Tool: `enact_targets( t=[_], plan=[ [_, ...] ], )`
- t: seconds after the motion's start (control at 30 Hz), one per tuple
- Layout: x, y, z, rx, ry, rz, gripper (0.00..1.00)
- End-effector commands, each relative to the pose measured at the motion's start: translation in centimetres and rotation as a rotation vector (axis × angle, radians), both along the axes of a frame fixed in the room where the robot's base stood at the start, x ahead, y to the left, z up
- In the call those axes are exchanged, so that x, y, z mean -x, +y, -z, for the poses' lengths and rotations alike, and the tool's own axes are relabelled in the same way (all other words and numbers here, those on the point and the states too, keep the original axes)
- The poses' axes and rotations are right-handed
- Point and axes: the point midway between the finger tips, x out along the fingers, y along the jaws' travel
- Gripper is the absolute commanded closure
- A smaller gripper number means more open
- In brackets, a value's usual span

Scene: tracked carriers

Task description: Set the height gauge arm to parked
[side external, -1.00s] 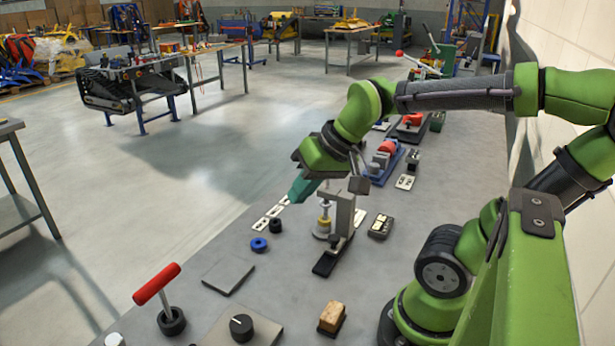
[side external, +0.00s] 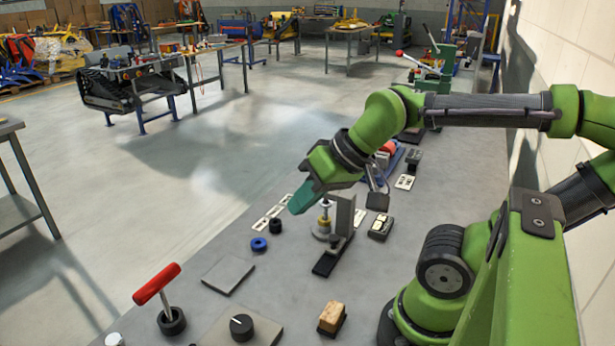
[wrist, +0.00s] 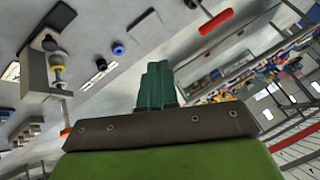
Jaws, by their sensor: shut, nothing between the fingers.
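What looks like the height gauge is a grey upright post (side external: 343,218) on a dark flat foot, with a yellow-and-white round stack (side external: 324,222) beside it. In the wrist view the grey post (wrist: 35,78) is at the left, beside the yellow-and-white stack (wrist: 57,70). A thin rod with an orange tip (wrist: 65,132) runs from near that stack; I cannot tell whether it is the gauge arm. My gripper (side external: 298,205) has teal fingers, shut and empty, above and just left of the post top. The fingers (wrist: 157,68) show together in the wrist view. Contact with the gauge cannot be told.
A blue ring (side external: 259,244) and a black ring (side external: 275,226) lie left of the gauge. A dark boxed switch (side external: 380,228) is to its right. A grey plate (side external: 228,274), a red-handled lever (side external: 156,284) and a knob (side external: 241,326) stand nearer the camera.

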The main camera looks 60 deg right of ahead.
Motion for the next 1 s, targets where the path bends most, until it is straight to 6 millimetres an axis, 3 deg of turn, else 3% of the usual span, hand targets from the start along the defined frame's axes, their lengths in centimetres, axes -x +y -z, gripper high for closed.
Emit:
enact_targets(
  t=[0.2, 0.37, 0.53, 0.8, 1.0],
  plan=[
    [0.0, 0.0, 0.0, 0.0, 0.0, 0.0, 0.97],
    [-0.4, -0.2, 1.0, 0.0, 0.047, 0.006, 0.72],
    [-2.8, -1.8, 2.7, 0.091, 0.201, -0.044, 0.46],
    [-6.2, -8.0, 5.8, 0.443, 0.599, -0.522, 0.44],
    [-7.2, -11.9, 5.6, 0.587, 0.825, -0.917, 0.44]
  ],
)
